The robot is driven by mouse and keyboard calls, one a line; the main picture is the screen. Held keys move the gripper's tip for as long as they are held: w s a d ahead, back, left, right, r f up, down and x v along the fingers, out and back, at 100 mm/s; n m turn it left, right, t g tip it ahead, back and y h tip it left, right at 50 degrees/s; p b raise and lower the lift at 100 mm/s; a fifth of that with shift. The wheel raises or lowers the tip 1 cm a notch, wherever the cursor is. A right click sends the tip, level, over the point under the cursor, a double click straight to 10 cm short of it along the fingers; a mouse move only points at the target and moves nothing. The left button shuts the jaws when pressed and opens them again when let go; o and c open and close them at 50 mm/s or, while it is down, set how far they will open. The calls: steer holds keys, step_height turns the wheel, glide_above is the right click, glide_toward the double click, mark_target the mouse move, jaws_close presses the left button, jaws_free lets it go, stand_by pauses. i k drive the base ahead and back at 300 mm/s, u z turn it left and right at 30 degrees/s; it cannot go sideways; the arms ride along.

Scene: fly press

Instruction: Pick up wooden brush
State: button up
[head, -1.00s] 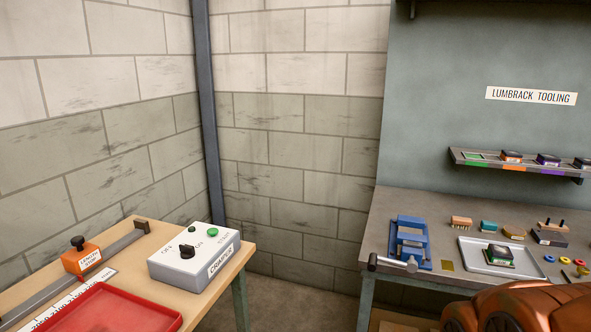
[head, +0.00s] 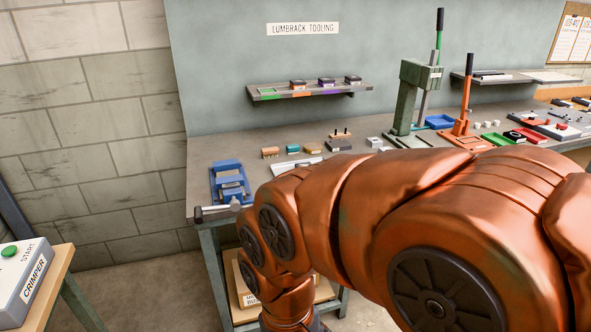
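A small orange-brown block with a paler lower part (head: 270,152) lies on the grey workbench (head: 225,148), behind and right of a blue vise (head: 230,181). It looks like the wooden brush, though it is too small to be sure. My copper-coloured arm fills the lower right and hides part of the bench front. My gripper is not visible in the head view.
A tooling shelf (head: 330,91) hangs above. A green press (head: 414,95) stands farther right. The crimper box (head: 25,280) is on a wooden table at left.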

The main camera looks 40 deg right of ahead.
mark_target(268, 153)
steer(key=z, duration=0.6)
steer(key=i, duration=1.6)
steer(key=u, duration=0.45)
